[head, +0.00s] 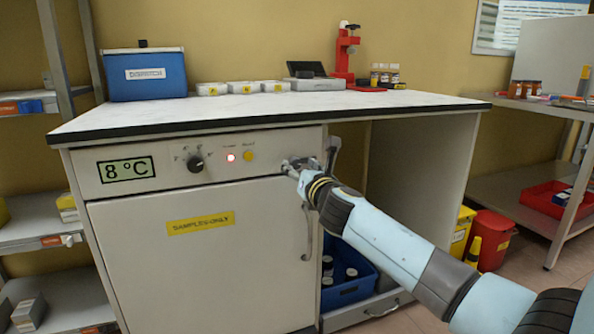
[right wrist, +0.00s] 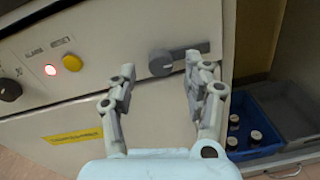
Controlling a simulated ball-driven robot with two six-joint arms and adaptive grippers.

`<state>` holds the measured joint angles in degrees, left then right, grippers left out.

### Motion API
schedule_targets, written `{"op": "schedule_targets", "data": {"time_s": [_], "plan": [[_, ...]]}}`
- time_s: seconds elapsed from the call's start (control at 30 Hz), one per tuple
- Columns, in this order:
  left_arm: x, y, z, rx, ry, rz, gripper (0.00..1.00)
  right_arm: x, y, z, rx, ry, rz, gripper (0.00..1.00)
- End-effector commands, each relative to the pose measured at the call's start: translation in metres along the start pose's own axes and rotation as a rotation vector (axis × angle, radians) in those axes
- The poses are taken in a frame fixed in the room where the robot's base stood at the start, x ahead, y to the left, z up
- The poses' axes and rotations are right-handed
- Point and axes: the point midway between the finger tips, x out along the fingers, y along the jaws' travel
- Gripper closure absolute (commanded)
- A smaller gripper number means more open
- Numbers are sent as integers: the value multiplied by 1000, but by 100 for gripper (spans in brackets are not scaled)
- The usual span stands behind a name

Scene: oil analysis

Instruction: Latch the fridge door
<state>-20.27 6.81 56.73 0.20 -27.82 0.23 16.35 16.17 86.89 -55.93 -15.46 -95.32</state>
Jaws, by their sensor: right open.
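The fridge door (head: 190,262) is white with a yellow "SAMPLES ONLY" label and looks closed under the counter. It also shows in the right wrist view (right wrist: 75,112). A grey latch with a round hub (right wrist: 161,63) sits on the panel above the door's right end. Its lever points right, roughly level. My right gripper (head: 302,168) is at the panel's upper right corner, partly hiding the latch in the head view. In the right wrist view its open fingers (right wrist: 160,80) are spread in front of the latch, with nothing between them. I cannot tell whether they touch it. My left gripper is not in view.
The panel carries an "8 °C" display (head: 126,170), a black knob (head: 195,162), a lit red lamp (head: 231,157) and a yellow button (head: 248,157). A blue crate of bottles (head: 350,290) stands right of the fridge. The counter (head: 270,107) overhangs above.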

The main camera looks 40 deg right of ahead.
Motion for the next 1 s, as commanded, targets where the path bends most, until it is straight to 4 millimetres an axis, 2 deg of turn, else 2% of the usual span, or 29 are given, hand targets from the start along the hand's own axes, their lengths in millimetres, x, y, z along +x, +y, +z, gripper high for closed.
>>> {"op": "schedule_targets", "data": {"time_s": [0.1, 0.2, 0.47, 0.87, 1.0], "plan": [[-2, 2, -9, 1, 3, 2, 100, 14, -1, -2, 0, 1, -1, 49], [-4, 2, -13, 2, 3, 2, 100, 19, 0, -1, 1, 1, -1, 49], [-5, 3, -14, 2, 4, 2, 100, 21, 0, -1, 2, 1, -1, 49], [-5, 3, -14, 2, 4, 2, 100, 20, 0, -1, 2, 2, -1, 99], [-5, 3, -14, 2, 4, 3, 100, 20, 0, -1, 4, 2, -1, 100]]}}
